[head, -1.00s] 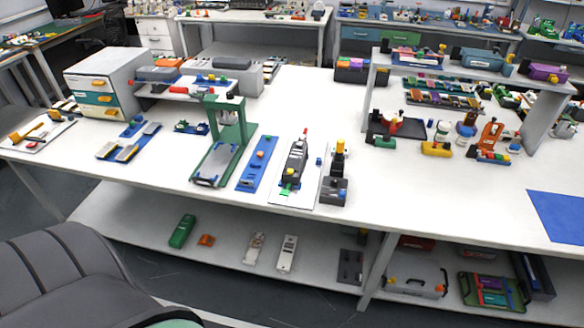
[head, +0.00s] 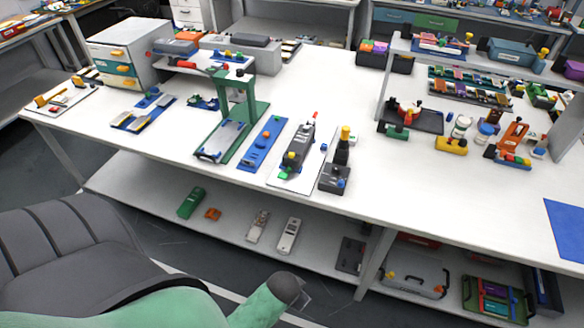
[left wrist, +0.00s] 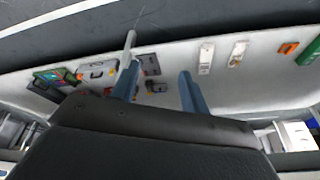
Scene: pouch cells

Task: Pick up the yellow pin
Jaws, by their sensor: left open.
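A yellow pin-like piece (head: 345,132) stands upright on a dark holder block (head: 334,178) near the front edge of the bench, right of the middle. My left arm, pale green with a dark end, comes in at the bottom of the head view, in front of the bench and well below the piece. In the left wrist view my left gripper (left wrist: 160,80) shows two blue-grey fingers spread apart, with nothing between them. The yellow piece cannot be made out in that view. My right gripper is in neither view.
A black device (head: 300,147) on a white board and a blue strip (head: 261,144) lie left of the holder. A green press stand (head: 237,110) rises further left. A raised shelf (head: 470,68) stands at right. The lower shelf (head: 335,238) holds several items. A grey chair (head: 60,250) is at lower left.

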